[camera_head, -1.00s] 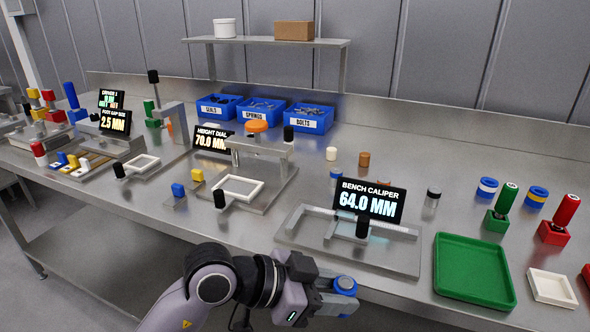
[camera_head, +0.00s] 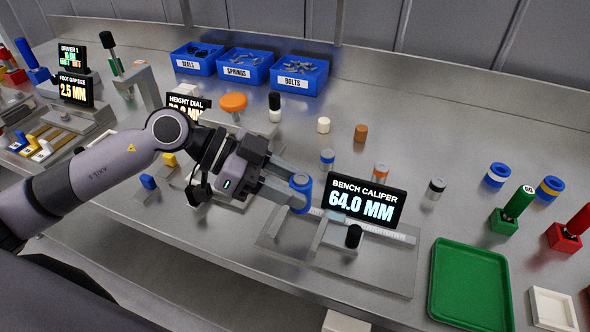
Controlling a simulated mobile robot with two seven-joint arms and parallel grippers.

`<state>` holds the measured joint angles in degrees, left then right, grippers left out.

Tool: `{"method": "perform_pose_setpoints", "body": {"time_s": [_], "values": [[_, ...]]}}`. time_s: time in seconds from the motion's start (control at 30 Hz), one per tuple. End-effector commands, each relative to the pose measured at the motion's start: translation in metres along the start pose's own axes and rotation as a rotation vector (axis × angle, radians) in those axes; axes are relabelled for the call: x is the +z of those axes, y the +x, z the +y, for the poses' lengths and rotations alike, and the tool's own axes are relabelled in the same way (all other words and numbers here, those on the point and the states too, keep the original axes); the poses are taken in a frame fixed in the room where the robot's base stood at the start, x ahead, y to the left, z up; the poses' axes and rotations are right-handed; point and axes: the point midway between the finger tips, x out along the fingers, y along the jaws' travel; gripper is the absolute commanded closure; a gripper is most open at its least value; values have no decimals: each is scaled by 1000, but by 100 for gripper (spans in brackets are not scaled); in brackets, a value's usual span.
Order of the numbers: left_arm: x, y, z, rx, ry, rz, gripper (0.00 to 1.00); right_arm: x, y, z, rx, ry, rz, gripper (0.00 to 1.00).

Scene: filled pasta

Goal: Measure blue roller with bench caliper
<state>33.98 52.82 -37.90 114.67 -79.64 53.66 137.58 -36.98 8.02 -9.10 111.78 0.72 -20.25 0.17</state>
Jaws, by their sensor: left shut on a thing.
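My left gripper (camera_head: 286,198) comes in from the left and is shut on the blue roller (camera_head: 301,191). The roller is a short blue cylinder, held roughly upright at the left end of the bench caliper (camera_head: 373,270). I cannot tell whether the roller touches the caliper. The caliper has a grey plate, a ruled bar, a sliding jaw with a black knob (camera_head: 354,236), and a display (camera_head: 365,202) reading 64.0 MM. The gripper and roller cover part of its left end. My right gripper is not in view.
A green tray (camera_head: 435,303) and a white tray (camera_head: 535,315) lie to the right. Several small cylinders stand behind the caliper, including a grey one with a blue band (camera_head: 327,161). Blue bins (camera_head: 300,78) and the height dial display (camera_head: 188,106) stand farther back.

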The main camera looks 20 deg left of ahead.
Motion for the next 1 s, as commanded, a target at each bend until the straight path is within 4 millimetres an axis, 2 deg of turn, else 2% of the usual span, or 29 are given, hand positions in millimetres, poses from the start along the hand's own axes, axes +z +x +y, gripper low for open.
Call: {"method": "perform_pose_setpoints", "body": {"time_s": [0.3,0.6,0.77,1.0], "values": [[22,12,1,1,-3,0,97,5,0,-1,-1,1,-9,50],[53,30,0,0,1,1,97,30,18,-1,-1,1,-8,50],[59,33,1,0,1,0,97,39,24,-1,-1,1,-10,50],[58,32,1,0,0,0,97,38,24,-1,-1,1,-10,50]]}}
